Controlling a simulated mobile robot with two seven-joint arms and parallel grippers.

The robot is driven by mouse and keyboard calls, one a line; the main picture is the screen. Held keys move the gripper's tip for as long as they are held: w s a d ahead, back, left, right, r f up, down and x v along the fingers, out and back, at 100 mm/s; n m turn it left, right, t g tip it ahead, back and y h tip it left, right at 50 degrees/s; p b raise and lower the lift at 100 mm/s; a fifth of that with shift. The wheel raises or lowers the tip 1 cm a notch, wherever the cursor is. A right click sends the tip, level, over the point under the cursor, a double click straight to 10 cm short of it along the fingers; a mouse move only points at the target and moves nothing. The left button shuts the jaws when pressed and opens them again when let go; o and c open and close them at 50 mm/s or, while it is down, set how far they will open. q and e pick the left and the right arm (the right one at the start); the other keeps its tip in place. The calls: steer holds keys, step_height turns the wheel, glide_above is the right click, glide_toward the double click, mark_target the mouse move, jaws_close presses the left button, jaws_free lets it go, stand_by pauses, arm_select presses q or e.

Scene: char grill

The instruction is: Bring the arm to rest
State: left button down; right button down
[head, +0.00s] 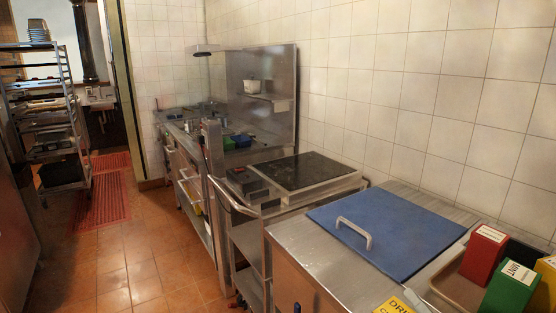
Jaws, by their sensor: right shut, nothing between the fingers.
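Only a small pale tip of what looks like my right gripper (415,300) shows at the bottom edge, beside a yellow card. It looks shut, with nothing seen in it. The rest of that gripper and its arm are out of view. My left gripper is not in view. A steel counter (290,236) stands in front of me, with a blue board or lid (395,245) on top. A grey handle (355,233) rises from the blue surface.
A tray (447,290) at the right holds a red box (483,254) and a green box (510,287). A dark-topped griddle (305,171) and steel shelf unit stand further back. A loaded rack (50,125) is at left. The tiled floor (130,262) between is clear.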

steer(key=s+a+f+n+g, duration=0.8)
steer(key=s+a+f+g, duration=0.25)
steer(key=f, duration=0.45)
steer(key=s+f+n+g+h, duration=0.2)
steer(key=s+n+g, duration=0.1)
steer(key=s, duration=0.4)
step_height(320, 180, down, 22)
steer(key=s+g, duration=0.2)
steer(key=s+d+f, duration=0.2)
steer(key=s+f, duration=1.2)
steer(key=s, duration=0.1)
steer(key=shift+s+g, duration=0.4)
steer(key=shift+g, duration=0.05)
